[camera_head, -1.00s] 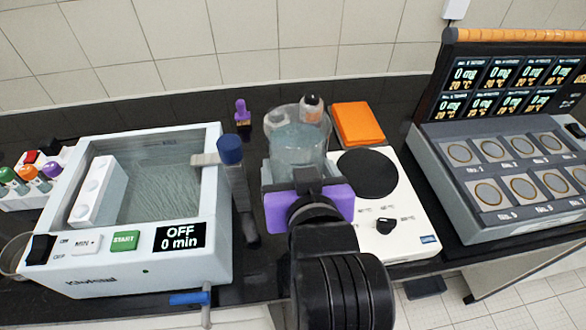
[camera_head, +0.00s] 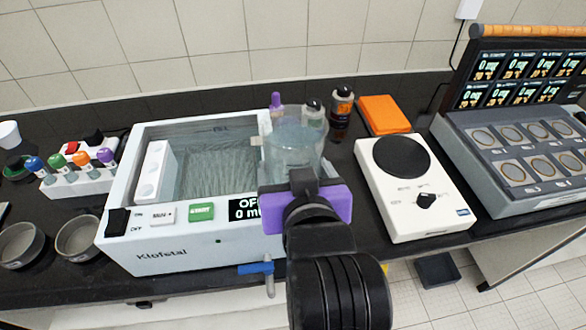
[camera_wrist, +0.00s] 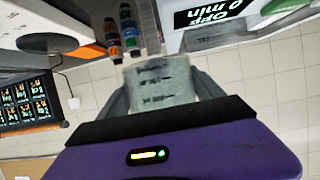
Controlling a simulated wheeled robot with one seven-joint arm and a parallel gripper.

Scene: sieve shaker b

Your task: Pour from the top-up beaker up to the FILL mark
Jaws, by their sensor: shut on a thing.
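My gripper (camera_head: 303,172) is shut on a clear beaker (camera_head: 296,148) that holds pale bluish liquid. The beaker looks upright. It also shows in the wrist view (camera_wrist: 160,84) between the two grey fingers, with dark marks on its wall. The white bath (camera_head: 180,246) stands to the left, with its open tank and faint liquid inside. A small FILL label (camera_head: 221,129) shows at the tank's back wall. The beaker overlaps the bath's right end in the head view. Its height above the bench cannot be told. The bath's display is partly hidden behind my gripper.
A hotplate (camera_head: 432,205) stands to the right, with an orange block (camera_head: 385,114) behind it. Bottles (camera_head: 341,108) stand behind the beaker. A blue-handled tap (camera_head: 256,268) sticks out at the bath's front. Sieve pans (camera_head: 79,237) and a rack of coloured-cap bottles (camera_head: 80,178) lie left.

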